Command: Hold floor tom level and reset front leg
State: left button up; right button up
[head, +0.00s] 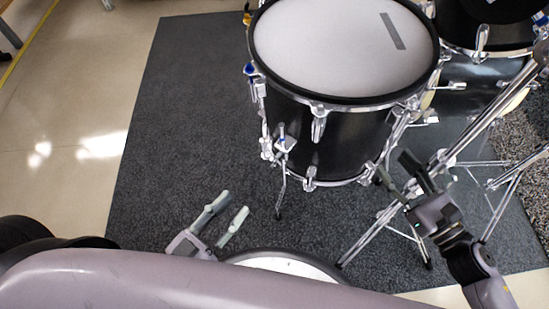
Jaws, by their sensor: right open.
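The floor tom (345,138) has a black shell, chrome lugs and a pale head with a grey strip; it stands at upper center. Its front leg (283,187) is a thin chrome rod running down from a bracket with a wing screw (285,144) to the mat. My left gripper (237,202) is open and empty, low and left of the front leg, apart from it. My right gripper (392,161) is open beside the tom's lower right side, near a chrome leg and stand tubes; whether it touches anything cannot be told. The tom's far side is hidden.
A dark grey mat (165,150) lies under the drums, with free room left of the tom. Chrome stand tubes (462,140) cross at right. Another black drum (480,85) stands upper right. A white drumhead (290,264) shows at the bottom, partly covered by my body.

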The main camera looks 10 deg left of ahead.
jog(key=v, duration=0.9)
jog(key=shift+d, duration=0.1)
pick_arm(q)
jog(key=o, duration=0.6)
jog(key=shift+c, duration=0.2)
jog(key=shift+s, duration=0.1)
jog(key=v, duration=1.1)
jog(key=shift+s+a, duration=0.2)
jog(key=shift+s, duration=0.15)
pick_arm(e)
jog(key=shift+w, duration=0.1)
